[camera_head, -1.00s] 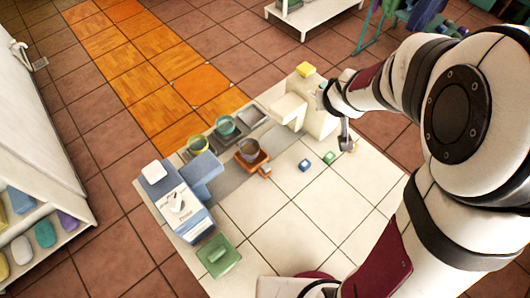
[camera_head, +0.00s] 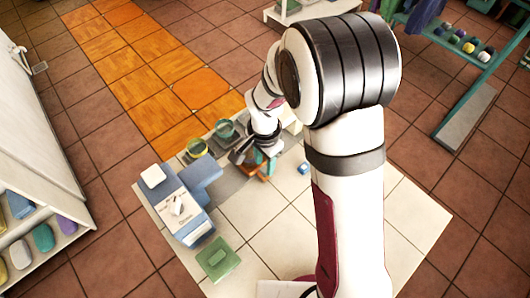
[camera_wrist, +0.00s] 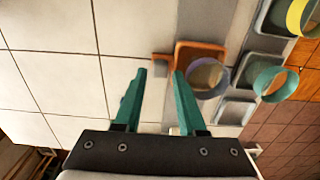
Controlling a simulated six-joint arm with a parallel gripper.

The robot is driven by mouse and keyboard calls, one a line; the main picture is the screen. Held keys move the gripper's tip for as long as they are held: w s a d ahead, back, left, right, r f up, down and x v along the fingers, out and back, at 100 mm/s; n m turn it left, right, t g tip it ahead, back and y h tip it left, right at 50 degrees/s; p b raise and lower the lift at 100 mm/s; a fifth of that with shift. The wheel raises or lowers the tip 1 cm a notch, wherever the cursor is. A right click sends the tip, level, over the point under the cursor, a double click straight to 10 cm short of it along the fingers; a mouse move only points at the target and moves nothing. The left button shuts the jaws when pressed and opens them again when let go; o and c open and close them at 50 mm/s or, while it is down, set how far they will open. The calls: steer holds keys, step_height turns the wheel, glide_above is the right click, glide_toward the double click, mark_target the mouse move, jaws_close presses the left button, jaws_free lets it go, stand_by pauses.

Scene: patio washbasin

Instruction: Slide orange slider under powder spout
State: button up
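The orange slider (camera_head: 271,166) sits on the grey track of the tiled counter and is mostly hidden by my gripper (camera_head: 263,168) in the head view. In the wrist view, the slider's square tray (camera_wrist: 201,45) carries a round cup (camera_wrist: 208,77) with a purple-grey rim. Its small orange handle (camera_wrist: 160,57) points left, just past and between my fingertips (camera_wrist: 160,72). My gripper is open, with a gap between its teal fingers. A blue and white dispenser (camera_head: 187,212) with a blue overhanging part (camera_head: 202,172) stands at the counter's left; its label is too small to read.
Grey trays with a yellow cup (camera_head: 197,147) and a teal cup (camera_head: 225,129) stand behind the track. A green block on a green plate (camera_head: 217,259) lies at the front left.

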steer(key=shift+f, duration=1.1)
steer(key=shift+c, duration=0.3)
jaws_close()
steer(key=shift+w+d, duration=0.1)
